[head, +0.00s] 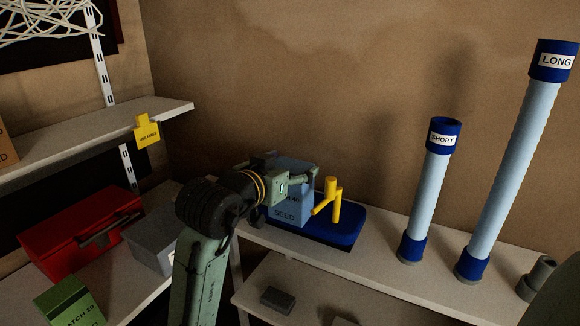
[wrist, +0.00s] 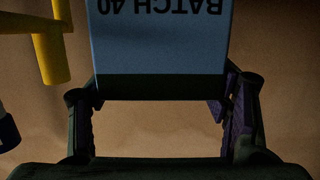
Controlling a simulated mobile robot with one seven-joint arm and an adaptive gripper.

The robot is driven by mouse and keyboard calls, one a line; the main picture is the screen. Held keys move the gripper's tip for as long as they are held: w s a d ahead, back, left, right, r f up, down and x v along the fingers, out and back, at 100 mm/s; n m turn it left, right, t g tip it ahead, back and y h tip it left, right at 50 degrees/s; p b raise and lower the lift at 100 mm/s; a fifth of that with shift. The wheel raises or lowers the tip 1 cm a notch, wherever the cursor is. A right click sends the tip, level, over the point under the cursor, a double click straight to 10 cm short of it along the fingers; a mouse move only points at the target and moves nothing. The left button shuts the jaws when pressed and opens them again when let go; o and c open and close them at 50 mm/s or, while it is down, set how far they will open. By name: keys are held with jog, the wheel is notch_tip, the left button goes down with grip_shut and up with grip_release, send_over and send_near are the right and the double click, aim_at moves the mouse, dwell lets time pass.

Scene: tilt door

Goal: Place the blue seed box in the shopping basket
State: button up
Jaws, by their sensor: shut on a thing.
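The blue seed box (head: 288,210), marked SEED, is in my gripper (head: 290,180). In the wrist view the blue box (wrist: 160,45) shows its BATCH 40 label upside down, between the two fingers of my gripper (wrist: 165,95). The shopping basket (head: 335,232) is a low dark-blue tray with a yellow handle (head: 332,194), on the right-hand shelf. The box overlaps the basket's left part in the head view. I cannot tell whether its base touches the basket. The yellow handle also shows at the upper left of the wrist view (wrist: 50,50).
Two tall tubes, SHORT (head: 437,185) and LONG (head: 515,150), stand on the shelf (head: 375,260) to the right. A red toolbox (head: 75,230), a grey box (head: 153,238) and a green box (head: 70,303) are at left. A yellow tag (head: 147,132) hangs from the upper shelf.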

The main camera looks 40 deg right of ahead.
jog(key=shift+f, duration=0.25)
jog(key=o, duration=1.5)
jog(key=shift+o, duration=0.2)
jog(key=shift+r, duration=0.1)
jog(key=shift+r, duration=0.35)
jog(key=b+v, duration=0.2)
jog(key=v, duration=1)
jog(key=shift+b, duration=0.3)
jog(key=shift+f, duration=0.1)
